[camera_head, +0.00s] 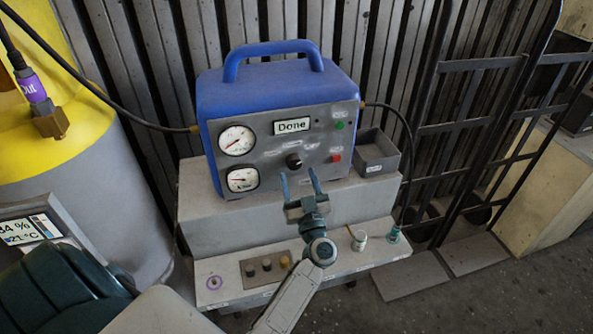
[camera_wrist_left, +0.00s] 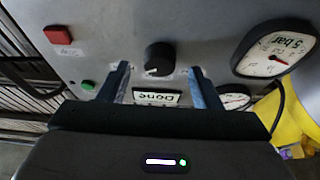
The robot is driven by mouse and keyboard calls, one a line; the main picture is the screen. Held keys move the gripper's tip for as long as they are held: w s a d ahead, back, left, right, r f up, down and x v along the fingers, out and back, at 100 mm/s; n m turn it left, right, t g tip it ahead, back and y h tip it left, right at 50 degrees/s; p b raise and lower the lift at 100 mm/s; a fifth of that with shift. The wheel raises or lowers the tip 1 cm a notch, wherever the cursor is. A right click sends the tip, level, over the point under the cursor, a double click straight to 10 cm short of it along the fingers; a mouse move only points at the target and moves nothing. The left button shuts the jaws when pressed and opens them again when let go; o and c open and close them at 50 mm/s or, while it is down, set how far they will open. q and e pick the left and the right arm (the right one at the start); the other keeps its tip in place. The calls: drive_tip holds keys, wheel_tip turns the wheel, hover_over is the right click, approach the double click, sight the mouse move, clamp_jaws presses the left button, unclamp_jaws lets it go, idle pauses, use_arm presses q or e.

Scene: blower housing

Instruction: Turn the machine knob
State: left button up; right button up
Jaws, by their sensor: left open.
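The blue machine (camera_head: 275,85) stands on a grey step with its grey front panel toward me. Its black knob (camera_head: 293,161) sits low on the panel, below a display reading "Done". My left gripper (camera_head: 299,174) is open in front of the panel, just below the knob in the head view. In the left wrist view, which is turned over, the black knob (camera_wrist_left: 159,58) shows between and beyond the two fingertips of my left gripper (camera_wrist_left: 159,70). No finger visibly touches the knob. My right gripper is not in view.
Two round gauges (camera_head: 237,140) are at the panel's left. A red button (camera_head: 335,157) and a green button (camera_head: 339,125) are right of the knob. A grey open box (camera_head: 375,152) stands beside the machine. Small parts lie on the lower shelf (camera_head: 225,275). A yellow-topped tank (camera_head: 50,130) is left.

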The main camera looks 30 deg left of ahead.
sight(294, 162)
use_arm(q)
drive_tip(key=shift+x, duration=1.35)
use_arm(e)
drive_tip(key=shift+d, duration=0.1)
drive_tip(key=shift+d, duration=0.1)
use_arm(q)
drive_tip(key=shift+c, duration=0.9)
drive_tip(key=c, duration=0.8)
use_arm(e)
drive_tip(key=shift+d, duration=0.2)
